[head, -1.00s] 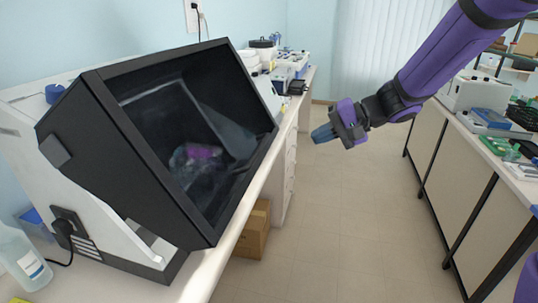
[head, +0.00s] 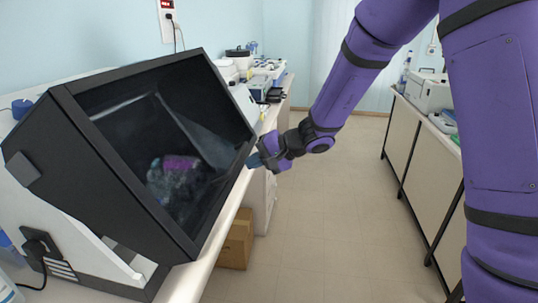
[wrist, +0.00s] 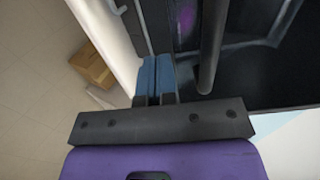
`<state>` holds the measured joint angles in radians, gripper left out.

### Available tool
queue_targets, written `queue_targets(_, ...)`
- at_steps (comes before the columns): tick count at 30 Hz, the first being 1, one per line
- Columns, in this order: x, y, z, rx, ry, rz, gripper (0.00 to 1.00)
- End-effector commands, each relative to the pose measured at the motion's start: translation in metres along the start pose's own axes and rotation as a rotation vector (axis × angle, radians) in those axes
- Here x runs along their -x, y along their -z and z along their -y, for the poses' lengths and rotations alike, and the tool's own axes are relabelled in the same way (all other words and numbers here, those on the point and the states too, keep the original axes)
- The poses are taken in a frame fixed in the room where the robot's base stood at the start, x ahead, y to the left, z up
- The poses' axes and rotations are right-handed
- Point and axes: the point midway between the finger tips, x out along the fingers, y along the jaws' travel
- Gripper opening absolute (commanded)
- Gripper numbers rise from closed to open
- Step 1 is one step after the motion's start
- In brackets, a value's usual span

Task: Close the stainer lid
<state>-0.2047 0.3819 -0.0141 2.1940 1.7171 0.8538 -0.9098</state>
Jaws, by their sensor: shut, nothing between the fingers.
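The stainer (head: 72,228) is a white machine on the left bench. Its black-framed lid (head: 95,165) has a dark, reflective window and stands tilted, its lower edge above the white base. My gripper (head: 256,160) is at the right edge of the lid frame, its blue fingers pointing left. In the wrist view the blue fingers (wrist: 157,76) are together and empty. A dark bar (wrist: 212,45) runs just right of them, with the dark window beyond it. I cannot tell whether the fingertips touch the lid.
The white bench (head: 187,283) runs along the left wall, with lab devices (head: 262,72) at its far end. A cardboard box (head: 236,240) is on the floor beside the bench. The aisle floor (head: 325,220) is clear. A second counter (head: 422,150) stands at the right.

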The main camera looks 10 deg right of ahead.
Motion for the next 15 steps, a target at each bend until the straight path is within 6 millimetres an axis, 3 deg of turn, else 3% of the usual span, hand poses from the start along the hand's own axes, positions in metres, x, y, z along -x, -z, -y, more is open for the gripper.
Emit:
queue_targets(6, -0.018, 0.000, 0.000, 0.001, -0.001, 0.000, 0.00)
queue_targets(15, -0.019, 0.000, 0.000, 0.001, 0.000, 0.000, 0.00)
